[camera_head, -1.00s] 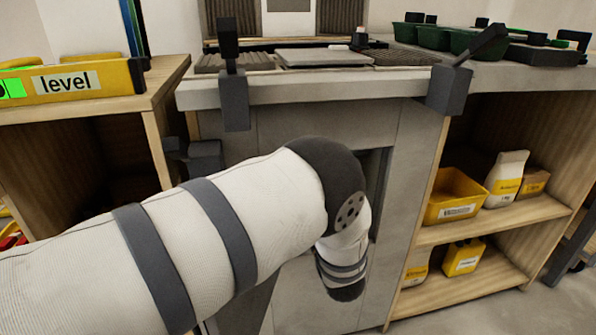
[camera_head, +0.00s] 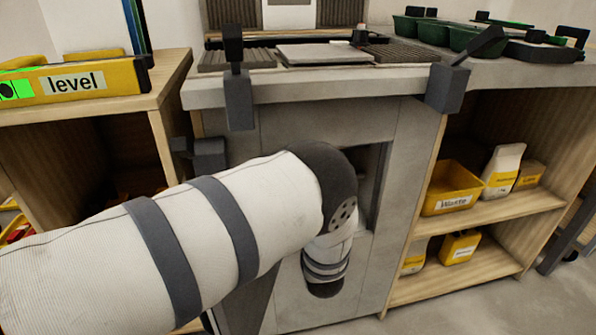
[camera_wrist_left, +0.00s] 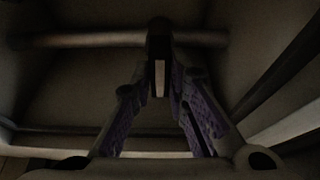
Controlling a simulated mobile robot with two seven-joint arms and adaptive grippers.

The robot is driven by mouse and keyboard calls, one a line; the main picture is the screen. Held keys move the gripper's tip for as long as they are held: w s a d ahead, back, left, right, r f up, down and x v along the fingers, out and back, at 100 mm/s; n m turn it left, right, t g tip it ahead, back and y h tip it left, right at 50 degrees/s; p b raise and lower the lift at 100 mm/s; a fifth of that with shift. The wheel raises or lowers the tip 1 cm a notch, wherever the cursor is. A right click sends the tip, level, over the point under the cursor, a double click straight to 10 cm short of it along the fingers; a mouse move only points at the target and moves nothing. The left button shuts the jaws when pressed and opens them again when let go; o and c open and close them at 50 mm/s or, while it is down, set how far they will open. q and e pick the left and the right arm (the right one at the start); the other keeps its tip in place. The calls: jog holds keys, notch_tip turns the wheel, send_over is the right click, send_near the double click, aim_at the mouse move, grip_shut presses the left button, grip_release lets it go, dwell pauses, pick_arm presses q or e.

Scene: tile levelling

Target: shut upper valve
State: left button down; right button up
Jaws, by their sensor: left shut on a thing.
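In the left wrist view my left gripper (camera_wrist_left: 160,75) has its two purple-padded fingers drawn together at the tips. They are shut on a small part with a pale strip (camera_wrist_left: 159,79), which looks like the valve's handle. It stands at a horizontal pipe (camera_wrist_left: 85,40) inside a dark compartment. The picture is too dim to tell the handle's exact angle. In the head view my left arm reaches in front of the grey cabinet (camera_head: 290,125) with its recess (camera_head: 374,180). The left gripper and the valve are hidden there. My right gripper is not in view.
The worktop (camera_head: 305,92) above bears tiles (camera_head: 322,54) and has dark grey fittings (camera_head: 240,100) at its front edge. A yellow level (camera_head: 75,85) lies on the left shelf unit. A yellow bin (camera_head: 452,188) and bags stand on the right shelves.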

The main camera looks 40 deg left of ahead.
pick_arm(q)
jog(key=c, duration=1.6)
grip_release()
jog(key=shift+o, duration=0.2)
jog(key=v, duration=1.2)
jog(key=shift+r, duration=0.1)
